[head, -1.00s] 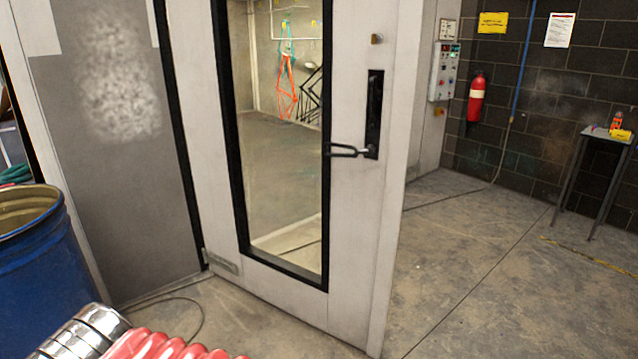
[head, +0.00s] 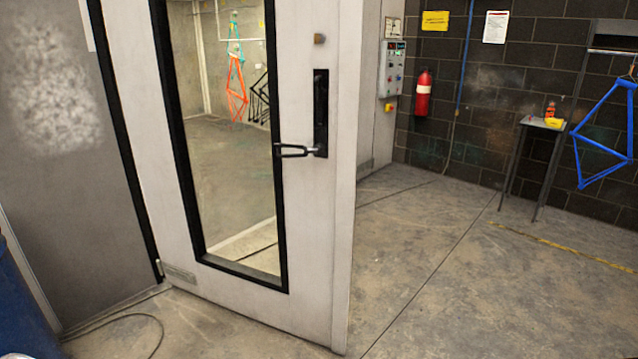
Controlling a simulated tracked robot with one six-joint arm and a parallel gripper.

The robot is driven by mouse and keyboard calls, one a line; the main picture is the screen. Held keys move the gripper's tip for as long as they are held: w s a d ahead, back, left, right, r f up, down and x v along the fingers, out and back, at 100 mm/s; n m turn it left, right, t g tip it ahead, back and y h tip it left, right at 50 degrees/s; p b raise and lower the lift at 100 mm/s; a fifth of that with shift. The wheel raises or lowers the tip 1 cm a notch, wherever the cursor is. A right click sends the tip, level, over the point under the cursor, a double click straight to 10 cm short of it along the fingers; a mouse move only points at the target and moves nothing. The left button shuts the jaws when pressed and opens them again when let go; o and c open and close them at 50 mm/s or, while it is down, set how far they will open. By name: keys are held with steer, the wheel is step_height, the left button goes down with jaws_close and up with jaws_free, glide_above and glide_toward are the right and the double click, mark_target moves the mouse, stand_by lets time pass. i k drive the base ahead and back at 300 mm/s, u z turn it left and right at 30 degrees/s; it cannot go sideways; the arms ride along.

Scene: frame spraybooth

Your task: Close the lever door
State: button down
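The lever door (head: 310,225) is a light grey panel with a tall black-framed window (head: 232,150). It stands open, swung out toward me, with its hinge side at the left and its free edge at the right. A black lever handle (head: 293,150) on a black plate (head: 320,112) sits near the free edge and points left. Through the window I see a room with orange and black bike frames hanging. My gripper is not in view.
A blue drum (head: 18,310) is at the lower left edge, and a hose or cable (head: 150,325) lies on the floor. Clear concrete floor (head: 470,290) is right of the door. A fire extinguisher (head: 423,93), control box (head: 391,68), small table (head: 541,125) and blue bike frame (head: 603,135) are at the back right.

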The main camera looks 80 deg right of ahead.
mark_target(314, 89)
steer(key=u, duration=0.8)
steer(key=k, duration=1.9)
steer(key=z, duration=1)
steer(key=i, duration=0.45)
steer(key=z, duration=0.05)
